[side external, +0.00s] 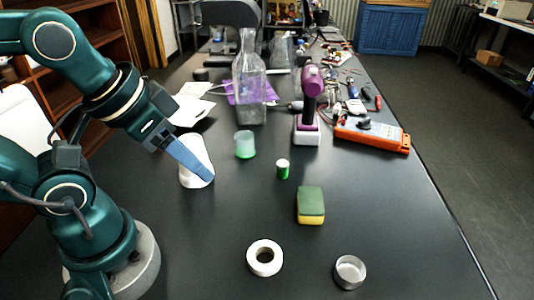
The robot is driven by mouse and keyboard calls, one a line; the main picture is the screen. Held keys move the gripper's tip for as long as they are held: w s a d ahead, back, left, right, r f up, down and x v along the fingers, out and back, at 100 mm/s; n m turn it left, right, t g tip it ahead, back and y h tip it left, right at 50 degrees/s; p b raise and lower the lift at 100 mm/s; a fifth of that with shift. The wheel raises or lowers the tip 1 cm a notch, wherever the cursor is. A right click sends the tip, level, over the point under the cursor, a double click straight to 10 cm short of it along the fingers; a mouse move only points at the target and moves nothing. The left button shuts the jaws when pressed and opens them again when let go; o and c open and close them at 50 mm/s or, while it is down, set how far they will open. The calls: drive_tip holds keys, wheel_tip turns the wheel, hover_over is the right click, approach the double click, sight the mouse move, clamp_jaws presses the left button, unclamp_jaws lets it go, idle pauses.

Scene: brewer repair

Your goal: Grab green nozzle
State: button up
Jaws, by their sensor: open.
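A small green cylinder with a white top (283,171), which looks like the green nozzle, stands upright on the dark table near the middle. A translucent cup with a green lower part (245,146) stands behind it to the left. My gripper (209,177) is open and empty, at the left of the table and pointing down to the right. It is apart from the green cylinder, which is to its right. Its blue fingers overlap each other in this view and pass in front of a white tapered object (190,170), partly hiding it; I cannot tell whether they touch it.
A green and yellow sponge (311,205), a white tape roll (265,258) and a metal ring-like cup (350,272) lie in front. The table's right front is clear.

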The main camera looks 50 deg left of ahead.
drive_tip(key=o, duration=0.3)
